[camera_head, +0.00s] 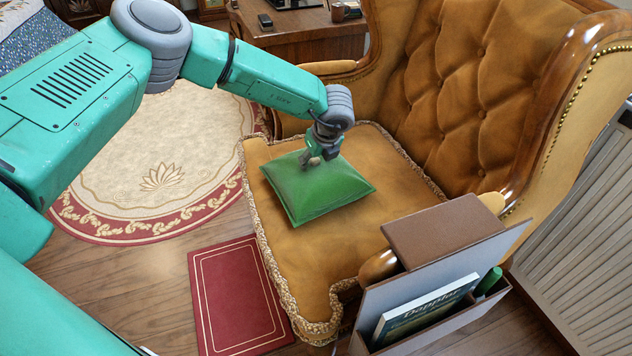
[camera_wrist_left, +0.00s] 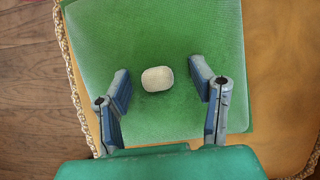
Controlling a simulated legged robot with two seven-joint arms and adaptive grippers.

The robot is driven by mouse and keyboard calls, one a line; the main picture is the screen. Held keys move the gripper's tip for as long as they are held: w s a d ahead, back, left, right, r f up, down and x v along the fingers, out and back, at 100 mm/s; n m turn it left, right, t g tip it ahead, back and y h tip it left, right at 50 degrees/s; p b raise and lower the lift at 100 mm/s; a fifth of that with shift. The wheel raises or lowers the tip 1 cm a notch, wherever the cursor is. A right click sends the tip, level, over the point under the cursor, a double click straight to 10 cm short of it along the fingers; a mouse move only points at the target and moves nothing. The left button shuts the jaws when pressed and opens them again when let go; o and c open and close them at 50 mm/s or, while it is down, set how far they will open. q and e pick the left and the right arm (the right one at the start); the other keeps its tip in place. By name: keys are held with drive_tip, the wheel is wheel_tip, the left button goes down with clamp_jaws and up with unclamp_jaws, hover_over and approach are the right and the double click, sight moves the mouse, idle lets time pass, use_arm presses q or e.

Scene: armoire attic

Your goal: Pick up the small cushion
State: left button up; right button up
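The small green cushion (camera_head: 318,190) lies flat on the seat of the tan tufted armchair (camera_head: 300,255). My left gripper (camera_head: 318,160) is right over the cushion's back part in the head view. In the left wrist view the green cushion (camera_wrist_left: 180,80) fills most of the picture. A pale rounded patch or knob (camera_wrist_left: 157,79) shows near its middle. The two fingers of my left gripper (camera_wrist_left: 160,88) are spread apart, one on each side of the pale knob, with nothing clamped. Whether the fingertips touch the cushion is unclear. My right gripper is not in view.
A red mat (camera_head: 238,298) and a cream round rug (camera_head: 150,160) lie on the wooden floor. A desk (camera_head: 300,40) stands behind the chair.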

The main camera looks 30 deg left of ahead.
use_arm(q)
drive_tip(key=shift+a, duration=0.3)
drive_tip(key=shift+c, duration=0.8)
drive_tip(key=c, duration=0.7)
clamp_jaws()
drive_tip(key=shift+d, duration=0.1)
drive_tip(key=shift+s, duration=0.1)
